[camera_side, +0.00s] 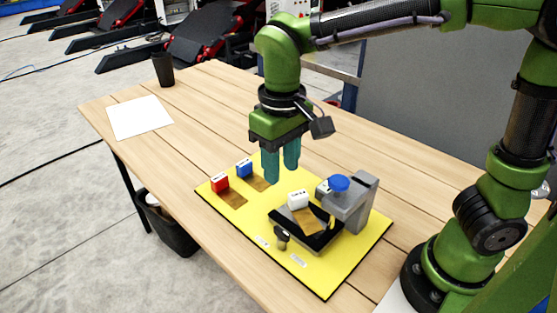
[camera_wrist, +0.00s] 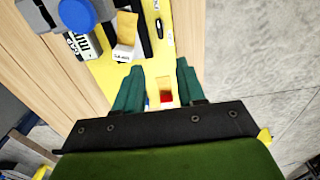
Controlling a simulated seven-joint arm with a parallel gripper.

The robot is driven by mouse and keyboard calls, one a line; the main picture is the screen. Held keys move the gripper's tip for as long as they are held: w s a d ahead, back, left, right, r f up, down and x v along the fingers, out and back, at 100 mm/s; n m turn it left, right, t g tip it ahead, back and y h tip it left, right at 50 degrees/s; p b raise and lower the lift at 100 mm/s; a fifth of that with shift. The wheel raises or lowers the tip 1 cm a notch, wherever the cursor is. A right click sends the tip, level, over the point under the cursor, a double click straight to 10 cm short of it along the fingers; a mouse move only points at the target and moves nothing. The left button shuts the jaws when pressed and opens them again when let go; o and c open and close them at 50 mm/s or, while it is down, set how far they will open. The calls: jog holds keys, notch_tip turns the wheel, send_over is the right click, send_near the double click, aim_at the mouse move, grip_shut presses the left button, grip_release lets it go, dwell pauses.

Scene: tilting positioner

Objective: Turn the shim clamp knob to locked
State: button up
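A yellow board (camera_side: 340,275) on the table carries the positioner. A small dark knob (camera_side: 282,236) stands at its front edge between two small white labels; it also shows in the wrist view (camera_wrist: 159,29). A round blue knob (camera_side: 339,183) sits on a grey bracket (camera_side: 362,200), and shows at the top left of the wrist view (camera_wrist: 77,13). I cannot read which knob is the shim clamp. A white block (camera_side: 298,199) with a brass shim (camera_side: 308,221) rests on the black tilted plate (camera_side: 282,222).
A red block (camera_side: 220,182) and a blue block (camera_side: 244,168), each with a brass strip, stand at the board's left end. A white sheet (camera_side: 139,117) and a black cup (camera_side: 163,69) are at the table's far left. The table between is clear.

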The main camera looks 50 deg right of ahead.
aim_at(282, 230)
notch_tip(282, 230, down, 17)
jog(key=shift+s+r, duration=0.1)
dwell(0.3)
grip_shut()
